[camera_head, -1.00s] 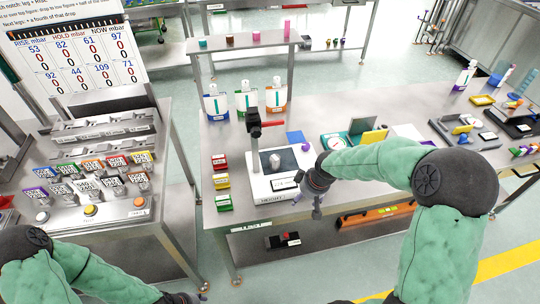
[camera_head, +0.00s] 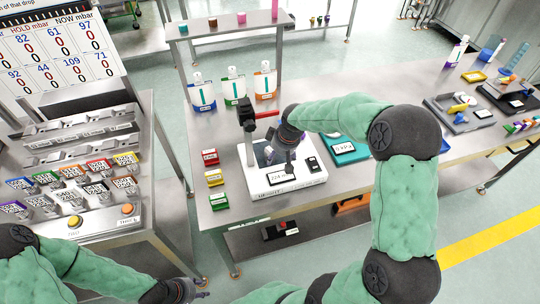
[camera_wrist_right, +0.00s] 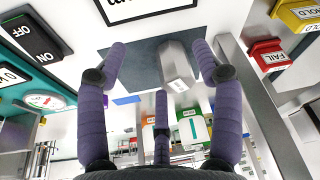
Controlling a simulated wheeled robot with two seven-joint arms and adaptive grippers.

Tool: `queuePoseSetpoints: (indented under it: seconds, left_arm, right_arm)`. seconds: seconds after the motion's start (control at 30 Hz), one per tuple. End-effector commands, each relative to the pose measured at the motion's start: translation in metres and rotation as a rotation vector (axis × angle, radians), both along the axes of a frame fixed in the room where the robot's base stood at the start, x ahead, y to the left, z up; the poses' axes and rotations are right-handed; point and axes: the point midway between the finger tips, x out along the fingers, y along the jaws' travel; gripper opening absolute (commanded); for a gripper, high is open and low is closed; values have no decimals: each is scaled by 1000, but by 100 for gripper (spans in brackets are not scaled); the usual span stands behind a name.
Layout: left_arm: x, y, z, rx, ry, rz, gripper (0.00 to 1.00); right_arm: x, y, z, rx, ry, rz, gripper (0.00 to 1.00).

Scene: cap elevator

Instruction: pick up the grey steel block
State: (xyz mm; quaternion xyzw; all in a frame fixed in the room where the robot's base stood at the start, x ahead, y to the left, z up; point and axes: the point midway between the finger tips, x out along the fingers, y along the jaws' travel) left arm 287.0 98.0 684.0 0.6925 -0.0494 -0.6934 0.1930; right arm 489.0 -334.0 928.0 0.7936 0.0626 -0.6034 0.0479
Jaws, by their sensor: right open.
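The grey steel block (camera_wrist_right: 175,68) stands on a dark pad (camera_wrist_right: 140,60) of a white gauge base, which also shows in the head view (camera_head: 258,185). A label is on the block's end. My right gripper (camera_head: 290,165) is over the base, pointing down, and largely hides the block in the head view. In the right wrist view its purple fingers (camera_wrist_right: 158,62) are spread, with the block between them, closer to the finger on the right. No grip on it shows. My left gripper (camera_head: 187,291) is low at the bottom edge, away from the block; its jaws are unclear.
A post with a red lever (camera_head: 266,115) rises beside the base, close to my right gripper. Red, yellow and green trays (camera_head: 214,178) lie left of the base. A teal scale (camera_head: 347,150) stands to the right. Bottles (camera_head: 234,88) stand behind.

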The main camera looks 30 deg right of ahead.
Motion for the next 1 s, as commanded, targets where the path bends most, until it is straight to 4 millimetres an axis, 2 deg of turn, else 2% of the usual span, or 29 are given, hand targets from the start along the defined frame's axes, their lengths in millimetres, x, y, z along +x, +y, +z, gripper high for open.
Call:
queuePoseSetpoints:
  seconds: [0.17, 0.33, 0.5, 0.83, 0.87, 1.0]
  left_arm:
    - [0, 0, -2, 0, 0, 0, 40]
    - [0, 0, -8, 0, 0, 0, 40]
    - [0, 0, -18, 0, 0, 0, 40]
    - [0, 0, -19, 0, 0, 0, 40]
    - [0, 0, -19, 0, 0, 0, 40]
    - [0, 0, -19, 0, 0, 0, 40]
  right_arm:
    - [12, 2, -1, 0, -1, 0, 67]
    - [39, 7, -2, 1, 0, 1, 67]
    - [43, 7, -24, 1, 1, -1, 67]
    - [45, 7, -29, 0, 0, -1, 67]
    - [45, 7, -29, 0, 0, -1, 64]
    - [45, 7, -29, 0, 0, -1, 24]
